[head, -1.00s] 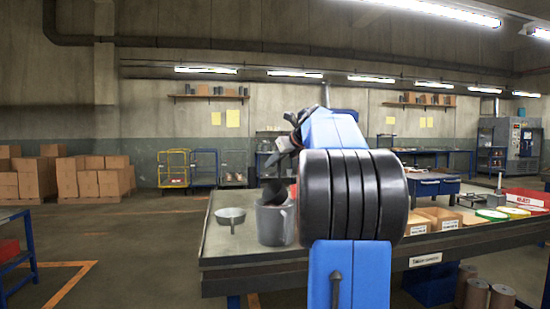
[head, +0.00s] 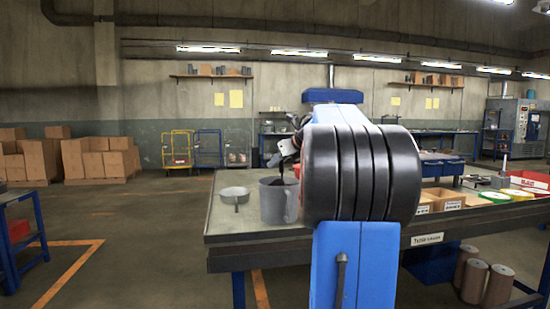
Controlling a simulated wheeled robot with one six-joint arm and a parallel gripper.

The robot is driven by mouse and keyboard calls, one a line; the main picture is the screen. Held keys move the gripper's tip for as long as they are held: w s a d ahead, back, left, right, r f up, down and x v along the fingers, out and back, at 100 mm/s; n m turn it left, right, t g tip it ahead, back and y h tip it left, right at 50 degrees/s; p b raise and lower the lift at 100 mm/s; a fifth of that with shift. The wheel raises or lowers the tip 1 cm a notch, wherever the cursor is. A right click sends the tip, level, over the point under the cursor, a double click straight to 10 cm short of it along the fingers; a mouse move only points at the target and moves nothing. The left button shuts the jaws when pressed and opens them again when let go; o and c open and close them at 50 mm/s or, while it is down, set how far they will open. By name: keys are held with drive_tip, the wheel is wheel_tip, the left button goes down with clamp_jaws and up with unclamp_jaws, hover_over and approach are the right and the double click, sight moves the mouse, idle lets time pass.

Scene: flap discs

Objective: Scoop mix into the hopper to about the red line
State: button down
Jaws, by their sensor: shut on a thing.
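My gripper (head: 282,152) is above the grey bucket, partly hidden behind my own arm. It is shut on a dark, thin tool, seemingly the scoop (head: 271,162), which hangs down near the bucket's rim. A shallow grey pan (head: 234,194) with a short handle sits just left of the bucket. I cannot make out a hopper for certain or a red line; my arm blocks the middle.
The bench (head: 222,232) has free room at its left end. On its right are open cardboard boxes (head: 443,199), a red bin (head: 530,180) and coloured rings. A blue-legged table (head: 22,194) stands at far left, with open floor between.

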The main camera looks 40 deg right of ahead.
drive_tip(key=shift+s+d+f+m+y, duration=0.1)
drive_tip(key=shift+d+f+m+y, duration=0.15)
drive_tip(key=shift+d, duration=0.25)
drive_tip(key=shift+s+d+f+m+y, duration=0.1)
drive_tip(key=shift+d+f+m+y, duration=0.15)
drive_tip(key=shift+d, duration=0.25)
drive_tip(key=s+d+r+m+t+y, duration=0.1)
drive_tip(key=d+r+m+t+y, duration=0.1)
drive_tip(key=d+r, duration=0.4)
drive_tip(key=shift+d+r+m+y, duration=0.2)
drive_tip(key=shift+r+m+y, duration=0.75)
drive_tip(key=shift+r, duration=0.8)
drive_tip(key=c, duration=2.5)
unclamp_jaws()
drive_tip(key=shift+s, duration=0.15)
clamp_jaws()
